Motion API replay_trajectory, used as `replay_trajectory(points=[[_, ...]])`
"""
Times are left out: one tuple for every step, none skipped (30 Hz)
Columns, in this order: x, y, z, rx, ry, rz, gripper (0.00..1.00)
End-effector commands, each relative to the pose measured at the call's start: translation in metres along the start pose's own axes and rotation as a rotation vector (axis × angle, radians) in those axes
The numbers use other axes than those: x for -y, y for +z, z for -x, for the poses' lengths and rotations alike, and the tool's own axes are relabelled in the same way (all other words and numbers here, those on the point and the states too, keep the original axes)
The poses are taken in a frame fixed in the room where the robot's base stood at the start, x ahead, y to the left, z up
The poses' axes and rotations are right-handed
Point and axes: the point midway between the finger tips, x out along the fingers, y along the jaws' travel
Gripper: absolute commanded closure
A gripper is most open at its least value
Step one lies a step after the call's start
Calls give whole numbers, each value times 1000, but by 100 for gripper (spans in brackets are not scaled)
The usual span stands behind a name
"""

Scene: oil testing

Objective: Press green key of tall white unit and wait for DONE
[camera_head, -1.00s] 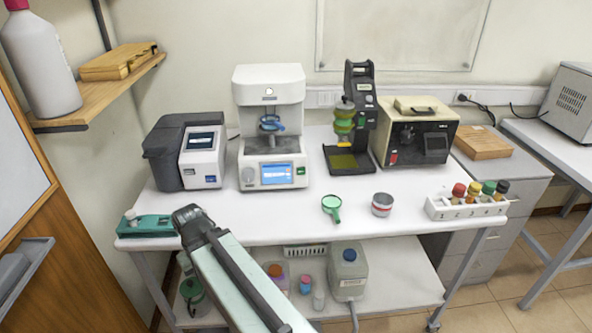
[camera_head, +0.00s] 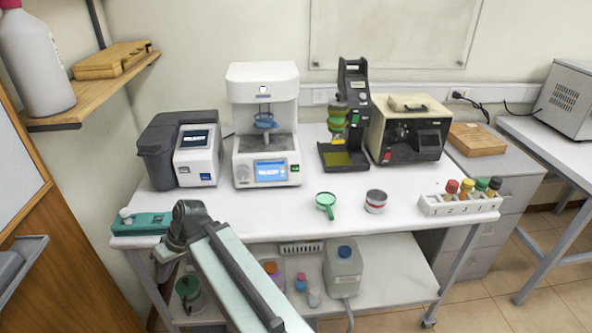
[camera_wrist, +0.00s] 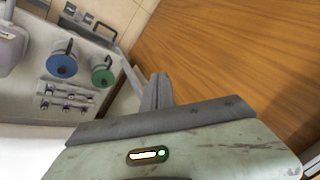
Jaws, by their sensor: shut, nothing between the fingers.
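The tall white unit (camera_head: 262,85) stands at the back of the white table in the head view, with a blue funnel-like part (camera_head: 265,122) in its middle. Its front has a lit blue screen (camera_head: 270,171), too small to read, and a small green key (camera_head: 295,168) right of the screen. My gripper shows in the wrist view (camera_wrist: 155,95) with its grey fingers together and empty. In the head view my arm ends at the table's front left edge, well left of and below the unit, and nothing of mine touches the key.
A dark grey and white device (camera_head: 197,155) stands left of the unit. A black stand (camera_head: 355,85) and a beige box (camera_head: 408,130) stand right. A green strainer (camera_head: 326,201), a cup (camera_head: 376,201) and a vial rack (camera_head: 460,207) lie along the front. A wooden panel (camera_wrist: 230,45) is close in the wrist view.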

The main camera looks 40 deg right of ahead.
Motion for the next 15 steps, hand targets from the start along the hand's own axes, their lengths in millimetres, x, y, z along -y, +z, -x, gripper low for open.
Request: replay_trajectory(points=[[-19,-14,20,-101,-62,-31,100],[-28,-21,31,-155,-92,-45,100],[-42,-29,47,-224,-124,-66,100],[-54,-34,59,-272,-142,-85,100],[-66,-37,72,-321,-157,-104,100],[-84,-40,90,-384,-171,-130,100],[-98,-41,104,-430,-180,-153,100],[-113,-42,119,-476,-185,-175,100],[-133,-40,138,-534,-188,-205,100],[-148,-37,153,-576,-188,-227,100],[-163,-34,167,-616,-187,-249,100],[-184,-27,186,-668,-181,-279,100],[-198,-22,201,-705,-176,-302,100],[-213,-15,214,-739,-170,-323,100],[-232,-4,233,-783,-158,-352,100]])
